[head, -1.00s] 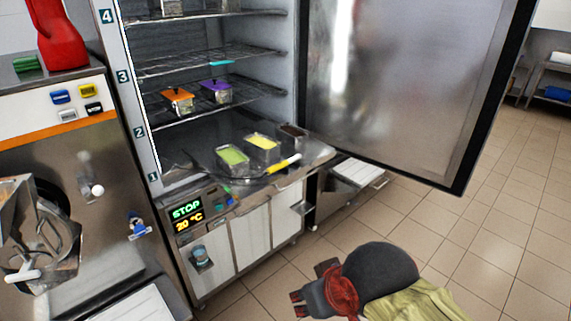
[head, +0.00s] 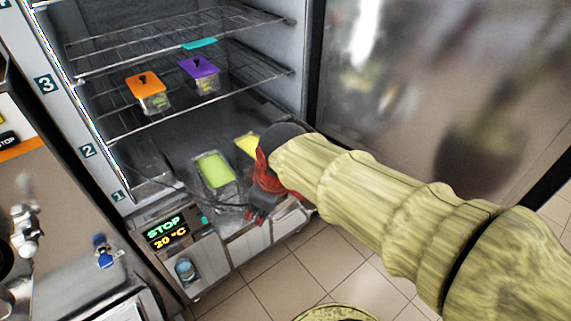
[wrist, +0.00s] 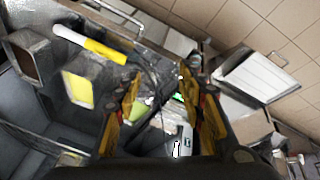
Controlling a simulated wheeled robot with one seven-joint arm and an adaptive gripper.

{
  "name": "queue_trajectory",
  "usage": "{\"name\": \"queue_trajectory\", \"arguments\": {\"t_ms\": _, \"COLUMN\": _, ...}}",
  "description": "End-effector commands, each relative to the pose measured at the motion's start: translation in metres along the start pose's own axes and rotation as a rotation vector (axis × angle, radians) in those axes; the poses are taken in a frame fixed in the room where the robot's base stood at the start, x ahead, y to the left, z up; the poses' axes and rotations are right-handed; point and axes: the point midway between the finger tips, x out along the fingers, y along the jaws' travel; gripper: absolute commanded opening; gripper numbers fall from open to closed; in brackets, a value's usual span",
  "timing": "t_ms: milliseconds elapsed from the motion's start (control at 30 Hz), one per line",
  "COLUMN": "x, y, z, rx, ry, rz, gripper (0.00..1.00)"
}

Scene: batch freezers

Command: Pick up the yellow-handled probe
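The yellow-handled probe (wrist: 100,48) shows in the wrist view at upper left. Its handle is yellow with a white end, and it lies beside the pans at the front of the freezer's bottom level. In the head view it is hidden behind my gripper and arm. My gripper (head: 258,214) is at the front edge of that level, in front of the green-filled pan (head: 214,170). In the wrist view my gripper (wrist: 163,90) has its fingers spread with nothing held between them. The probe handle is outside the fingers, to their left.
A yellow-filled pan (head: 246,145) is partly hidden by my arm; a brown-filled pan (wrist: 28,62) shows in the wrist view. Orange-lidded (head: 146,88) and purple-lidded (head: 200,69) containers stand on the rack above. The open freezer door (head: 430,80) is at right. A display (head: 165,232) reads STOP.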

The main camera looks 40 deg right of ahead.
Motion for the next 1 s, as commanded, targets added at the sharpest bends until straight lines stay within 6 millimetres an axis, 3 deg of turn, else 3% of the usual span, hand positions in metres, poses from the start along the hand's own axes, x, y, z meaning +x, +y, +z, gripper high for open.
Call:
{"name": "queue_trajectory", "arguments": {"t_ms": 67, "x": -0.001, "y": 0.026, "z": -0.013, "rx": -0.146, "ry": -0.033, "rz": -0.022, "gripper": 0.40}}
{"name": "queue_trajectory", "arguments": {"t_ms": 233, "x": 0.023, "y": 0.073, "z": -0.023, "rx": -0.491, "ry": -0.070, "rz": -0.077, "gripper": 0.40}}
{"name": "queue_trajectory", "arguments": {"t_ms": 500, "x": 0.065, "y": 0.122, "z": -0.015, "rx": -0.911, "ry": -0.082, "rz": -0.161, "gripper": 0.40}}
{"name": "queue_trajectory", "arguments": {"t_ms": 700, "x": 0.083, "y": 0.132, "z": -0.008, "rx": -1.035, "ry": -0.077, "rz": -0.187, "gripper": 0.40}}
{"name": "queue_trajectory", "arguments": {"t_ms": 1000, "x": 0.113, "y": 0.129, "z": -0.003, "rx": -1.048, "ry": -0.075, "rz": -0.189, "gripper": 0.40}}
